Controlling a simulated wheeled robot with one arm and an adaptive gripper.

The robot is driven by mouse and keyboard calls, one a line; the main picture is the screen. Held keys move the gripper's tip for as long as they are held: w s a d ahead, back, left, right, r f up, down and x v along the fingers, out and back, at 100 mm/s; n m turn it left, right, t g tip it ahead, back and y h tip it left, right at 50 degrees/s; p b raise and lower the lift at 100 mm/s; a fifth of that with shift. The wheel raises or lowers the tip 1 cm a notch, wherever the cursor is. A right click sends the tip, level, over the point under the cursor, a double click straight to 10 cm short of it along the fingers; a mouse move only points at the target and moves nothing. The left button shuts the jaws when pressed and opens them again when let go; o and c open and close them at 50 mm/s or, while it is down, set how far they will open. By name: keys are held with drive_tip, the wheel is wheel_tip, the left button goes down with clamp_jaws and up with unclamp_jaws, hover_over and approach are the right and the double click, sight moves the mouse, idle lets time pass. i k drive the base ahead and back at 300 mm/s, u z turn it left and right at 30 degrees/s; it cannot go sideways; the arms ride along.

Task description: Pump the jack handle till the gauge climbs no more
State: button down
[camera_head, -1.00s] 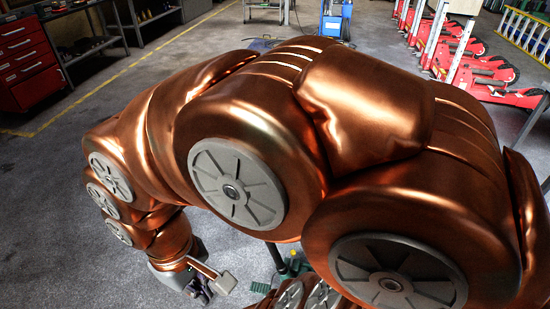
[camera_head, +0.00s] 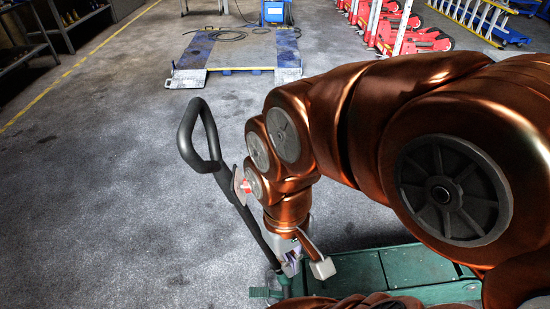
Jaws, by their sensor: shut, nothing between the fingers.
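The jack handle (camera_head: 232,188) is a dark grey bar with a loop grip at its top. It leans up and left from the green jack (camera_head: 350,272) at the bottom of the view. A small red and grey part (camera_head: 242,184) sits on the handle and may be the gauge; no reading can be made out. My gripper (camera_head: 291,266) points down just right of the handle's lower part. It is shut and empty. Whether it touches the handle I cannot tell. My arm hides part of the jack.
A blue and grey ramp platform (camera_head: 190,60) lies on the floor at the back, with a blue machine (camera_head: 276,12) behind it. Red jacks (camera_head: 400,30) and a yellow ladder (camera_head: 478,18) stand at the back right. The floor left of the handle is clear.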

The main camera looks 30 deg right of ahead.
sight(229, 183)
drive_tip(key=z, duration=0.05)
drive_tip(key=k, duration=0.7)
drive_tip(key=u, duration=0.9)
drive_tip(key=i, duration=0.5)
drive_tip(key=z, duration=0.05)
